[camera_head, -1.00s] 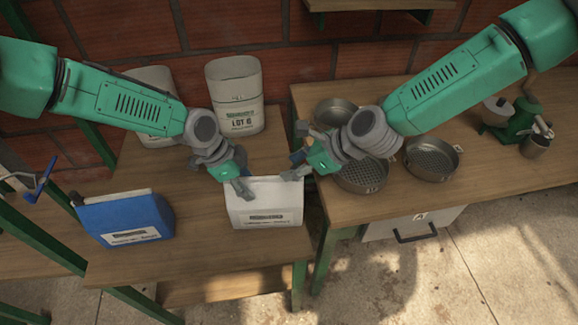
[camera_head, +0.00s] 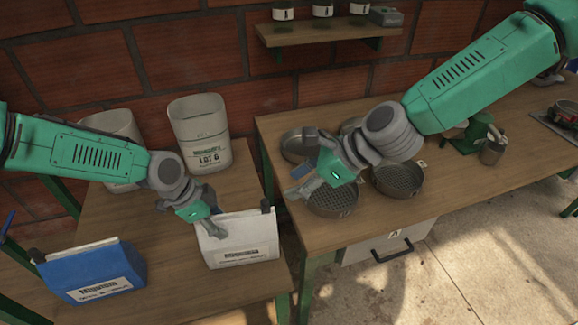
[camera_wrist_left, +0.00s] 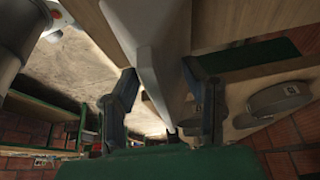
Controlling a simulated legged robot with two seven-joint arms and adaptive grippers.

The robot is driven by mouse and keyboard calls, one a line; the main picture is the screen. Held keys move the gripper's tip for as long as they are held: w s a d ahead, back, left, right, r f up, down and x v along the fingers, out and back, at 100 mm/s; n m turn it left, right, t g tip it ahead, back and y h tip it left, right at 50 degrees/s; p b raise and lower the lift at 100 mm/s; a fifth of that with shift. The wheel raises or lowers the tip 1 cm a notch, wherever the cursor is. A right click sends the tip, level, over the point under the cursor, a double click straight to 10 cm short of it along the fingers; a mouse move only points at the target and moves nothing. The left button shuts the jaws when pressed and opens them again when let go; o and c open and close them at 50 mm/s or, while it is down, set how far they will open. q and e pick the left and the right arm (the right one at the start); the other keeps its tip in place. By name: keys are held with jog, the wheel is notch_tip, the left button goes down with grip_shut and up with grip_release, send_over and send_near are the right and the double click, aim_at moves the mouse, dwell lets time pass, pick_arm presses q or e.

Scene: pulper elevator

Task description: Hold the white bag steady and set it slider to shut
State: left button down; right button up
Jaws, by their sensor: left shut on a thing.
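The white bag (camera_head: 240,240) stands upright on the lower left bench, its printed label facing the front. A dark slider (camera_head: 265,206) sits at the right end of its top edge. My left gripper (camera_head: 212,230) is shut on the bag near the left end of its top. In the left wrist view the pale bag (camera_wrist_left: 155,60) runs down between the two fingers of my left gripper (camera_wrist_left: 163,115). My right gripper (camera_head: 298,165) is open and empty, above and right of the bag, apart from the slider and over the sieves.
A blue bag (camera_head: 95,275) stands left of the white one. Tall lot containers (camera_head: 200,135) stand behind. Round metal sieves (camera_head: 400,178) and a green grinder (camera_head: 482,130) sit on the right bench, with a drawer (camera_head: 385,243) beneath. A shelf (camera_head: 325,35) holds jars.

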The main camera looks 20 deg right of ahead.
pick_arm(q)
jog(key=c, duration=0.9)
grip_release()
jog(key=shift+s+a+f, duration=0.1)
jog(key=shift+a+f, duration=0.1)
jog(key=shift+f, duration=0.1)
jog(key=shift+o, duration=0.2)
jog(key=shift+w, duration=0.2)
jog(key=shift+r, duration=0.1)
